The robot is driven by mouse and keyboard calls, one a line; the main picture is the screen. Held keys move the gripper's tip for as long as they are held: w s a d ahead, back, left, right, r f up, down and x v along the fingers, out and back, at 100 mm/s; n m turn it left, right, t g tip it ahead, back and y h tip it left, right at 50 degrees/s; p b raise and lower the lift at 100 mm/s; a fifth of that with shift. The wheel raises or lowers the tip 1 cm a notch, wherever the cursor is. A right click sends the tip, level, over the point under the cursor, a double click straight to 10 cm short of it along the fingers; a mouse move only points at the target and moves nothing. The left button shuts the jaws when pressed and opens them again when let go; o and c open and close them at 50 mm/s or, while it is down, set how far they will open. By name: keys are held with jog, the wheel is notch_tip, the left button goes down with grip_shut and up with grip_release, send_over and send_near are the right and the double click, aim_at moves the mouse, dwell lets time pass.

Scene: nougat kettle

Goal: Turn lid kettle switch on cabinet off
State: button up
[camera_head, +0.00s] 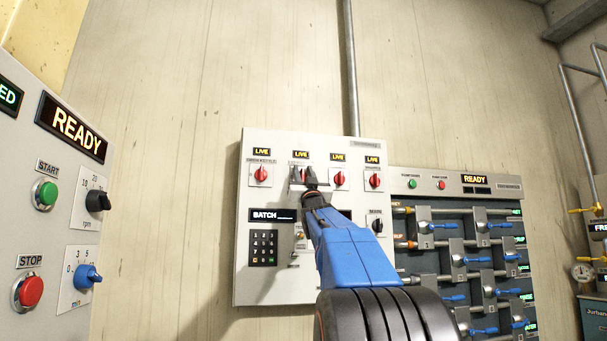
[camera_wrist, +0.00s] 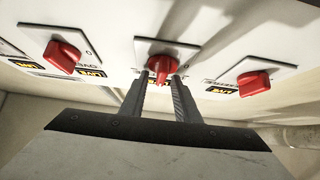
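A white cabinet panel (camera_head: 262,215) on the wall carries a row of several red rotary switches, each under a lit LIVE sign; their small labels are too blurred for me to tell which is the lid kettle switch. My gripper (camera_head: 302,176) is at the second red switch from the left (camera_head: 304,173), partly covering it. In the wrist view, my gripper (camera_wrist: 162,80) has its fingers apart, one on each side of this red knob (camera_wrist: 158,57). The knob's handle sits between the fingertips; I cannot tell whether they touch it.
Neighbouring red switches (camera_head: 339,178) sit close on both sides. Below are a BATCH display (camera_head: 272,215) and keypad (camera_head: 263,247). A valve rack (camera_head: 465,260) with blue levers is at right. A START/STOP panel (camera_head: 50,230) stands at left.

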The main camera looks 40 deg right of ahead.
grip_shut()
jog(key=shift+n+t+y, duration=0.4)
jog(key=shift+n+y, duration=0.3)
jog(key=shift+f+n+t+y, duration=0.1)
jog(key=shift+n+t+y, duration=0.7)
jog(key=shift+n+y, duration=1.7)
jog(key=n+y, duration=0.3)
jog(key=n, duration=0.1)
jog(key=n+y, duration=0.4)
jog(key=shift+w+a+n, duration=0.1)
jog(key=shift+w+n, duration=0.05)
jog(key=shift+n, duration=0.15)
jog(key=n+g+y, duration=0.1)
jog(key=n, duration=0.1)
jog(key=n+g+y, duration=0.1)
jog(key=n+y, duration=0.1)
jog(key=n+g+y, duration=0.1)
jog(key=n, duration=0.2)
jog(key=shift+w+a+f+g+y, duration=0.15)
jog(key=shift+f+g+y, duration=0.1)
jog(key=shift+g+y, duration=0.15)
jog(key=shift+a+f+n+g, duration=0.1)
jog(key=shift+f+n+g, duration=0.1)
jog(key=shift+n+g, duration=1.9)
jog(key=shift+n, duration=0.5)
